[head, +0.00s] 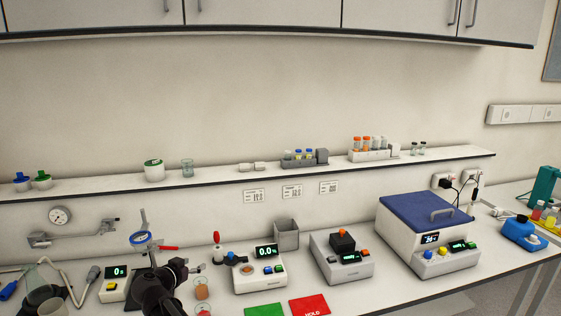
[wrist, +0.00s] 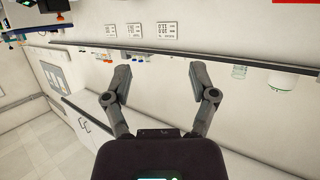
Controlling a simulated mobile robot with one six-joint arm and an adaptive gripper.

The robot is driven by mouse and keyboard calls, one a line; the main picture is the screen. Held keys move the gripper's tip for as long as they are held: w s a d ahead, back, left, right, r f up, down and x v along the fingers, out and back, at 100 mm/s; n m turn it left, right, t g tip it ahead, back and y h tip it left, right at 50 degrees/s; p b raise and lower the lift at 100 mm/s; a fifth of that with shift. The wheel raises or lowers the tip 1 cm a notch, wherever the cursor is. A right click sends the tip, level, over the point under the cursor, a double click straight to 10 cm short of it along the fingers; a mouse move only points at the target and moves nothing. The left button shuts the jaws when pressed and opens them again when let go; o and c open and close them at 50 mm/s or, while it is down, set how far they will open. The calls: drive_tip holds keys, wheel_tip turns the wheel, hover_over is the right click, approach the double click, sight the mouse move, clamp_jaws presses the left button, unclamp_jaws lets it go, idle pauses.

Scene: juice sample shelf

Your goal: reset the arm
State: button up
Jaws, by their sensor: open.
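My gripper (wrist: 158,76) shows in the wrist view with its two dark fingers spread wide apart. Nothing is held between them. Behind the fingers are the pale wall and the shelf, seen upside down. In the head view my dark arm rises at the lower left, in front of the bench. The gripper's fingers cannot be made out clearly there.
The wall shelf (head: 222,172) carries a white tub (head: 154,170), a glass beaker (head: 187,168) and racks of tubes (head: 372,155). The bench holds a blue-lidded machine (head: 428,232), a small scale (head: 259,272), a green mat (head: 264,310) and a red mat (head: 309,305).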

drive_tip(key=s+d+f+g+b, duration=0.1)
drive_tip(key=d+f+g+b, duration=0.2)
drive_tip(key=d, duration=0.6)
drive_tip(key=s+d+f+n+g, duration=0.1)
drive_tip(key=d+f+g, duration=0.1)
drive_tip(key=d+f, duration=0.6)
drive_tip(key=s+d+f+g+b, duration=0.2)
drive_tip(key=d+g, duration=0.1)
drive_tip(key=d, duration=0.8)
drive_tip(key=s+d+f+n+g+y+b, duration=0.1)
drive_tip(key=s+d+f+g+y+b, duration=0.1)
drive_tip(key=s+d+f, duration=0.2)
drive_tip(key=s+d+f+n+g+y+b, duration=0.2)
drive_tip(key=s+d+f, duration=0.3)
drive_tip(key=s+d, duration=0.4)
drive_tip(key=d+g, duration=0.1)
drive_tip(key=d, duration=0.1)
drive_tip(key=shift+s+d+y+b, duration=0.2)
drive_tip(key=shift+d+y+b, duration=0.1)
drive_tip(key=shift+y+b, duration=0.1)
drive_tip(key=shift+c, duration=0.2)
